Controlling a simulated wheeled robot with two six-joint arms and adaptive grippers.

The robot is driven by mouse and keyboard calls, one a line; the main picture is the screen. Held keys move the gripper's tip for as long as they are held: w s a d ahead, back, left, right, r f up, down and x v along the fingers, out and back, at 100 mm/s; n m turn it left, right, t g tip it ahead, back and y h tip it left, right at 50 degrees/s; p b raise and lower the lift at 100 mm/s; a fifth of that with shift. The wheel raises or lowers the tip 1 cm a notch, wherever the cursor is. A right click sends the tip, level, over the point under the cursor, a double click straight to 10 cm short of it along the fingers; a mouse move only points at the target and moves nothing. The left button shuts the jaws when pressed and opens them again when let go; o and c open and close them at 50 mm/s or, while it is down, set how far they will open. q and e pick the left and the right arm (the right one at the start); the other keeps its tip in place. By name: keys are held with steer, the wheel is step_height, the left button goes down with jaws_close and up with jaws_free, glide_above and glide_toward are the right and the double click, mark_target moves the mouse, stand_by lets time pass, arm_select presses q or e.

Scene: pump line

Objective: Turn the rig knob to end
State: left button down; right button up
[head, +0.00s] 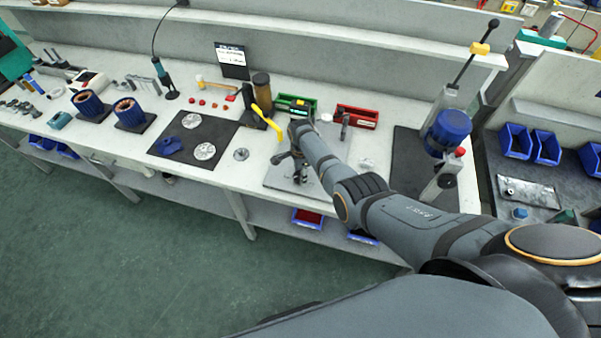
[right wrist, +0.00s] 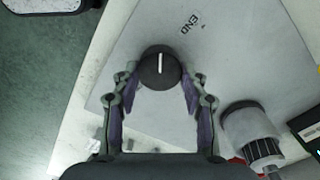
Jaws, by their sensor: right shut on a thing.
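The rig knob (right wrist: 159,70) is round and black with a white pointer line. It sits on a grey plate (right wrist: 125,40) in the right wrist view. The pointer line points straight up in that view, and the END label (right wrist: 190,22) lies up and to the right of it, so the line is not aimed at the label. My right gripper (right wrist: 160,80) is shut on the knob, one finger on each side. In the head view my right gripper (head: 299,172) is over the rig plate, and I cannot make out the knob there. My left gripper is not in view.
On the bench are a dark mat (head: 222,132) with metal discs, a green bin (head: 285,100), a red bin (head: 358,115) and a blue motor (head: 449,130) on a stand.

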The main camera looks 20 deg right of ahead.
steer(key=m, duration=0.6)
steer(key=shift+m, duration=0.3)
stand_by(0.5)
steer(key=o, duration=1.2)
steer(key=shift+s, duration=0.1)
steer(key=shift+c, duration=0.2)
steer(key=shift+r, duration=0.25)
step_height(320, 180, up, 12)
steer(key=shift+f, duration=0.2)
